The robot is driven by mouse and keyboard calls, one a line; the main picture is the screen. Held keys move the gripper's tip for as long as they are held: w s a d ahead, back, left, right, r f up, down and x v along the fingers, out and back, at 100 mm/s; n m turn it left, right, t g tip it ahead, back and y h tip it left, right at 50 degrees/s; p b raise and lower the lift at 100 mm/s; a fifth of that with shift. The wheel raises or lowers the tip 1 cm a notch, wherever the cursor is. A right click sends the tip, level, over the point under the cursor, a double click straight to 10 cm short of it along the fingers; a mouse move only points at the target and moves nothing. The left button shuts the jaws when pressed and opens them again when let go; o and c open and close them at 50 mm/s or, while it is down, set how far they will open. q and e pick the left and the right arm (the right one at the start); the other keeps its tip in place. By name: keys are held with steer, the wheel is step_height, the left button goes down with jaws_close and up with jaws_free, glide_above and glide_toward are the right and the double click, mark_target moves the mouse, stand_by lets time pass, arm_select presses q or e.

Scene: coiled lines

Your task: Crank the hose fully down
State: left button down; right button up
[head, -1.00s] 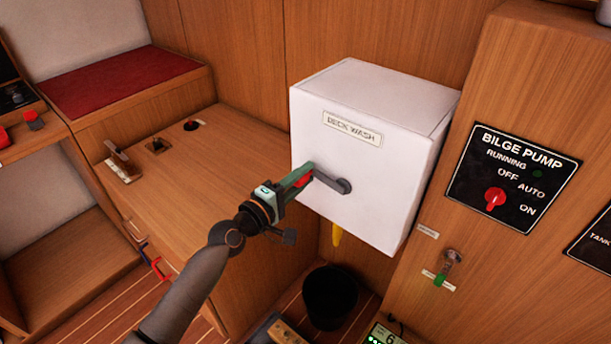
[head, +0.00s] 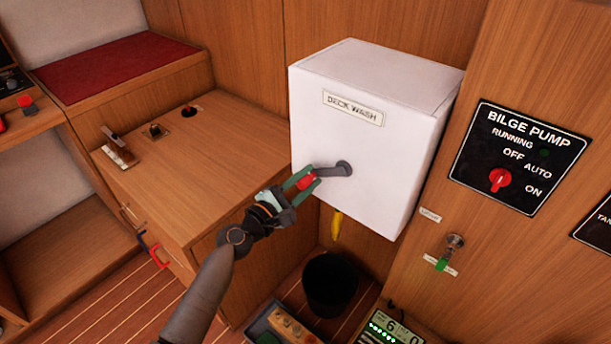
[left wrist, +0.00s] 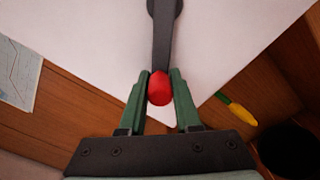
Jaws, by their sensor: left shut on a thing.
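The white deck wash box (head: 380,120) is fixed to the wooden wall. A grey crank arm (head: 332,171) on its front face points left from its hub, and it runs up from the knob in the left wrist view (left wrist: 163,40). My left gripper (head: 304,180) is shut on the red crank knob (left wrist: 160,88), with one green finger on each side of it. A yellow hose end (head: 337,225) hangs just below the box; it also shows in the left wrist view (left wrist: 236,109). My right gripper is not in view.
A black bucket (head: 329,284) stands on the floor below the hose end. A bilge pump panel (head: 518,158) and a green-tipped valve (head: 450,253) are on the right. A wooden counter (head: 215,150) lies left of the box.

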arm_select(q)
steer(key=shift+f, duration=0.15)
stand_by(0.3)
steer(key=c, duration=0.6)
jaws_free()
steer(key=v, duration=1.2)
steer(key=shift+s, duration=0.25)
steer(key=shift+a, duration=0.1)
